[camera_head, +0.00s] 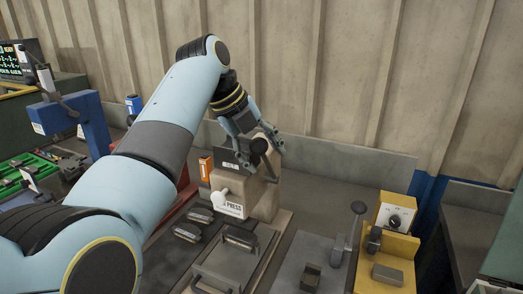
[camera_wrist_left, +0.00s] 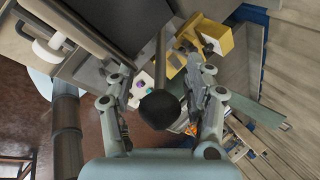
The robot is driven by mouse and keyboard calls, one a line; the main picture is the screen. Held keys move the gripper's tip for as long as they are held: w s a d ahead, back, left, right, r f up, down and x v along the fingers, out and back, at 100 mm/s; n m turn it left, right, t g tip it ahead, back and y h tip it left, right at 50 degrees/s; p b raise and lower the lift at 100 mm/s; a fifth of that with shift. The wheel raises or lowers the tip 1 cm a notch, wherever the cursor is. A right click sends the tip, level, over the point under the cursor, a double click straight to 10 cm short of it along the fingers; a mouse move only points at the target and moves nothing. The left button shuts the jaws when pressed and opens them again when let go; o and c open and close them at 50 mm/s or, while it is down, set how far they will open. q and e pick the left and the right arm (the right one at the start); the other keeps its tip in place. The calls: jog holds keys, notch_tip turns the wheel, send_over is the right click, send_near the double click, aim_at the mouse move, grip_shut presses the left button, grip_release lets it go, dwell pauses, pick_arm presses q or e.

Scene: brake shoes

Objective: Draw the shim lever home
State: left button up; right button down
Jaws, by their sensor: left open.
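A lever with a round black knob (camera_head: 259,146) stands at the beige block marked PRESS (camera_head: 262,200). My left gripper (camera_head: 262,143) is open over this knob, with a finger on either side of it. In the left wrist view the black knob (camera_wrist_left: 158,108) sits between the open fingers of the left gripper (camera_wrist_left: 163,95), with gaps showing on both sides; its rod runs up the picture. No readable label tells which is the shim lever. My right gripper is not in view.
The yellow fixture (camera_head: 387,246) with a dial is at the right. Dark brake parts (camera_head: 192,230) and a plate with handles (camera_head: 228,262) lie in front of the press. A blue post (camera_head: 88,125) and green tray (camera_head: 45,165) are at the left. A ribbed wall closes the back.

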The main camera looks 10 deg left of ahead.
pick_arm(q)
grip_shut()
dwell(0.4)
jog(key=shift+s+a+f, duration=0.25)
jog(key=shift+s+f, duration=0.5)
jog(key=shift+f, duration=0.1)
jog(key=shift+c, duration=0.6)
grip_release()
jog(key=shift+r, duration=0.2)
jog(key=shift+o, duration=0.6)
jog(key=shift+w, duration=0.1)
jog(key=shift+r, duration=0.15)
jog(key=v, duration=1.1)
jog(key=shift+a+r, duration=0.25)
jog(key=shift+a, duration=0.05)
